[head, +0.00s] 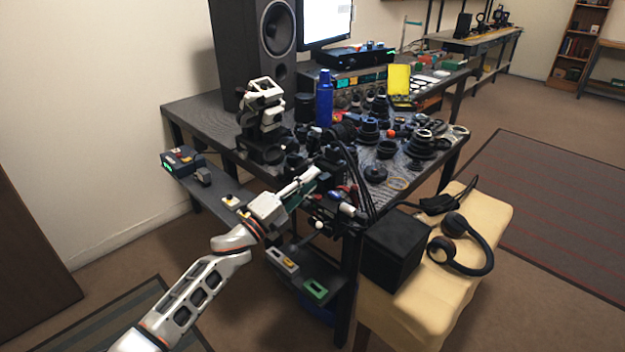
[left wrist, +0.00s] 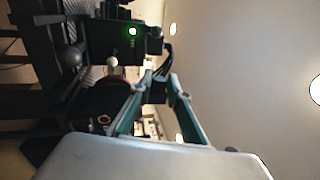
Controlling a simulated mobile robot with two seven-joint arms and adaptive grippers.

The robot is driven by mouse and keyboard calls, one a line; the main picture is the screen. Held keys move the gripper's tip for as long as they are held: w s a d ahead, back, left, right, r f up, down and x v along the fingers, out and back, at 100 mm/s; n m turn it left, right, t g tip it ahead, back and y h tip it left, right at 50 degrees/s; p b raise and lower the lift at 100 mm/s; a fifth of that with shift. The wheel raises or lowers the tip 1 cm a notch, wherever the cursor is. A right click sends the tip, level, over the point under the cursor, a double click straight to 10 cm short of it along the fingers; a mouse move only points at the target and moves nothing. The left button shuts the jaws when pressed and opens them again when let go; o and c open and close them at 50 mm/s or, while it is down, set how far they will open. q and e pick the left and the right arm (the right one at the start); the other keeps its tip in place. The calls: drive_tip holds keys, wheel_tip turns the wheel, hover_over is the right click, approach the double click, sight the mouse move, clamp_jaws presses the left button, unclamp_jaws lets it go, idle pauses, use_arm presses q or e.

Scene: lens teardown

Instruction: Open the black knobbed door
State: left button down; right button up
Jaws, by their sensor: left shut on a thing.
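My left gripper (head: 322,178) reaches in from the left to the near corner of the black workbench (head: 205,112). Its teal-sided fingers also show in the left wrist view (left wrist: 162,82), close together on a small dark piece (left wrist: 160,90). I cannot tell for sure whether this piece is the door's knob. Dark panels and fittings crowd the bench corner, and I cannot make out the door's outline there. A pale round knob (head: 318,224) stands just below the gripper, apart from its fingers; a pale ball shows in the left wrist view (left wrist: 113,61). My right gripper is not in view.
Black cables (head: 368,180) hang beside the gripper. A low shelf (head: 275,252) carries small switch boxes. A black box (head: 392,248) and headphones (head: 468,245) lie on a yellow ottoman (head: 415,320). Lens parts crowd the bench top. The floor to the left is fairly open.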

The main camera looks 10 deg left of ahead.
use_arm(q)
drive_tip(key=shift+w+a+f+n+t+y, duration=0.1)
drive_tip(key=shift+a+f+n+t+y, duration=0.1)
drive_tip(key=shift+n, duration=0.55)
drive_tip(key=shift+w+a+f+n+t+y, duration=0.1)
drive_tip(key=shift+f+n+y, duration=0.1)
drive_tip(key=shift+n, duration=0.55)
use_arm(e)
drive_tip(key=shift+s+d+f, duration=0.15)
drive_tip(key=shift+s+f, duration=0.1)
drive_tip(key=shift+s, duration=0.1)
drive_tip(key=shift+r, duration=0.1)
use_arm(q)
drive_tip(key=c, duration=2.2)
unclamp_jaws()
drive_tip(key=v, duration=1.2)
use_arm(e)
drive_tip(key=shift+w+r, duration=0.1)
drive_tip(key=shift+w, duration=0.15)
use_arm(q)
drive_tip(key=shift+s, duration=0.1)
